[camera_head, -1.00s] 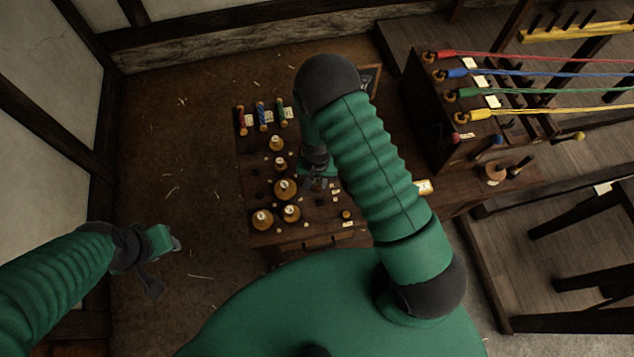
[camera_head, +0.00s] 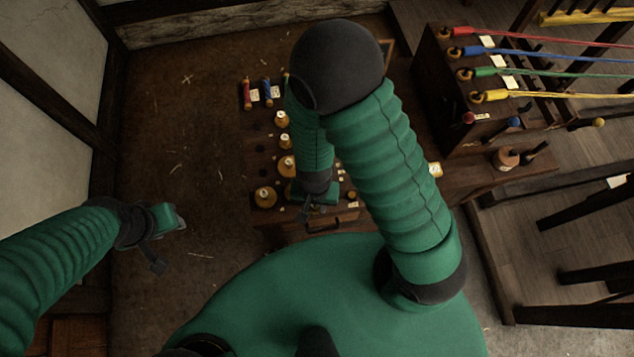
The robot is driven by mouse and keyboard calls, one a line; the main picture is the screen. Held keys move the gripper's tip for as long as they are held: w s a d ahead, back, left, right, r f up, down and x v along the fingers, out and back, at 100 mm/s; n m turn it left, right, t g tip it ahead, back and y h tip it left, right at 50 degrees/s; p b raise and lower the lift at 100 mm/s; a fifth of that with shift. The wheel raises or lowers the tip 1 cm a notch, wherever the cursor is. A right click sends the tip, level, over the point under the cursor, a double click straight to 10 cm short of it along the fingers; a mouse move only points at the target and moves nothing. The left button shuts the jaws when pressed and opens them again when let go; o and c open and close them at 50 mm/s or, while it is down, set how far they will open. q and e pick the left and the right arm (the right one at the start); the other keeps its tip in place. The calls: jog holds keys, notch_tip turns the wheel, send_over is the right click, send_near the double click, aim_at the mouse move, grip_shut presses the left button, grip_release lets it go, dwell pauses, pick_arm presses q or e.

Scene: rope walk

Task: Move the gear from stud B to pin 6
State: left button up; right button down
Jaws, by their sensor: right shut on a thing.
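Several golden gears stand on the dark wooden bench (camera_head: 256,228), among them a far gear (camera_head: 282,119), a middle gear (camera_head: 287,166) and a near-left gear (camera_head: 265,197). My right gripper (camera_head: 307,209) points down over the bench's near part, right of the near-left gear. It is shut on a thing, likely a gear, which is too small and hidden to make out. My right arm covers much of the bench's right side. The labels for stud B and pin 6 are not readable. My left gripper (camera_head: 168,243) is open and empty over the floor, left of the bench.
Red (camera_head: 247,94) and blue (camera_head: 267,92) bobbins lie at the bench's far left. A dark wooden box (camera_head: 440,80) with coloured ropes stands at the right. A wooden frame (camera_head: 590,200) fills the far right. Floor left of the bench is clear.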

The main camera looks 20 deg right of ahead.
aim_at(314, 207)
jog(key=shift+s+a+r, duration=0.1)
jog(key=shift+s+a, duration=0.05)
jog(key=shift+s, duration=0.1)
jog(key=shift+r, duration=0.2)
jog(key=shift+r+p, duration=1.8)
jog(key=shift+p, duration=0.3)
